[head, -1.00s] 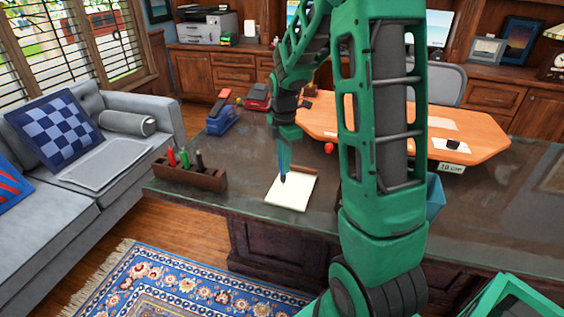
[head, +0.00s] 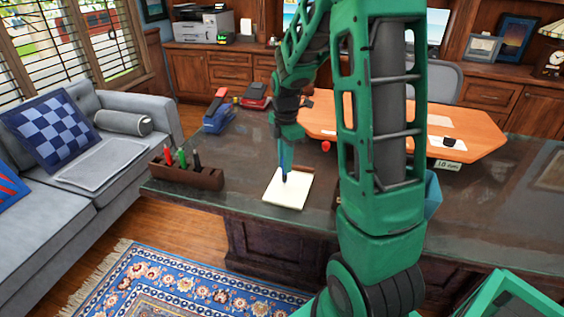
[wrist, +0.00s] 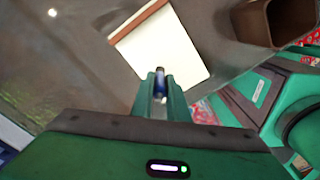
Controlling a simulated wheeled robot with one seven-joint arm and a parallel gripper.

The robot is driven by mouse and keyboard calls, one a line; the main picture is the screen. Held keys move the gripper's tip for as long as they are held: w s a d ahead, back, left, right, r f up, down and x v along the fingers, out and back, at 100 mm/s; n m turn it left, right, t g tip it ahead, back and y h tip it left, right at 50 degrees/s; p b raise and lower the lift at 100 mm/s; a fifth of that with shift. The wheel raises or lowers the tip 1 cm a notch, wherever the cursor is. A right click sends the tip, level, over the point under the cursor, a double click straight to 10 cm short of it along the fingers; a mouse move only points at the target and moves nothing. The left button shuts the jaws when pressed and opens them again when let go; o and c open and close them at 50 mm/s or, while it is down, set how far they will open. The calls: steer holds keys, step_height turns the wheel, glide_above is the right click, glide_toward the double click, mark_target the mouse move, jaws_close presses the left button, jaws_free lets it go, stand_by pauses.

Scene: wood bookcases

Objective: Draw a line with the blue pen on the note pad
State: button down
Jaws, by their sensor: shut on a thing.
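The blue pen (head: 284,163) is upright in my gripper (head: 284,146), which is shut on it. The pen points down over the note pad (head: 290,194), with its lower end at the pad's upper left part. Whether the tip touches the paper cannot be told. The pad lies on the dark desk, and its sheet is cream with a brown strip along one edge. In the wrist view the pen (wrist: 160,80) shows end-on between the fingers, with the pad (wrist: 165,50) beyond. No line is clearly visible on the pad.
A brown pen holder (head: 187,174) with red, green and black pens stands left of the pad. A blue stapler-like object (head: 218,116), a red one (head: 257,97) and a small red item (head: 326,146) lie farther back. An orange board (head: 400,125) covers the back right.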

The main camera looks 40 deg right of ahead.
steer(key=shift+s, duration=0.1)
steer(key=shift+s+d+f, duration=0.1)
steer(key=shift+s+d, duration=0.3)
steer(key=shift+s, duration=0.1)
steer(key=shift+s+d, duration=0.4)
steer(key=shift+s, duration=0.15)
steer(key=shift+s+d, duration=0.1)
steer(key=shift+s, duration=0.05)
steer(key=shift+s+d, duration=0.3)
steer(key=shift+s, duration=0.1)
steer(key=shift+w+a, duration=0.1)
steer(key=shift+w, duration=0.05)
steer(key=shift+w+a, duration=0.35)
steer(key=shift+w, duration=0.1)
steer(key=shift+w, duration=0.15)
